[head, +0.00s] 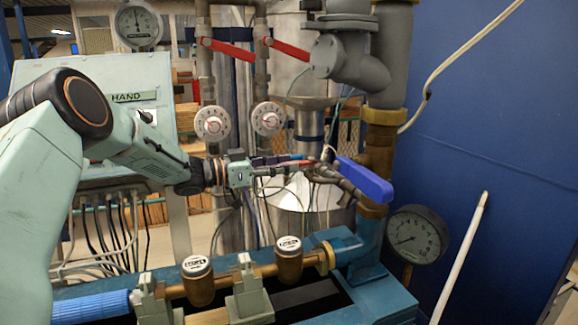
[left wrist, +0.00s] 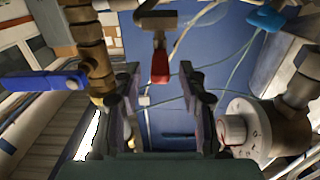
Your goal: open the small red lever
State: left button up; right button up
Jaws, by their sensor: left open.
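The small red lever (left wrist: 160,66) hangs from a brass-brown valve in the left wrist view, ahead of the gap between my fingers. My left gripper (left wrist: 162,92) is open, with one finger on each side of the gap and nothing between them. In the head view my left gripper (head: 326,171) reaches in from the left, close to the blue valve handle (head: 365,180). A bit of red shows by its fingers there, but I cannot tell whether it is the lever. Contact with the lever is not visible. My right gripper is not in view.
Two larger red levers (head: 229,49) sit on the upper pipes. Two round dials (head: 212,123) are below them. A pressure gauge (head: 416,236) stands at right. Brass meters (head: 289,262) line the lower pipe. A white dial (left wrist: 248,130) is close at right in the wrist view.

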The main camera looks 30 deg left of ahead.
pick_arm(q)
jog(key=shift+w+d, duration=0.5)
jog(key=shift+a, duration=0.1)
jog(key=shift+c, duration=0.6)
jog(key=shift+w, duration=0.1)
grip_shut()
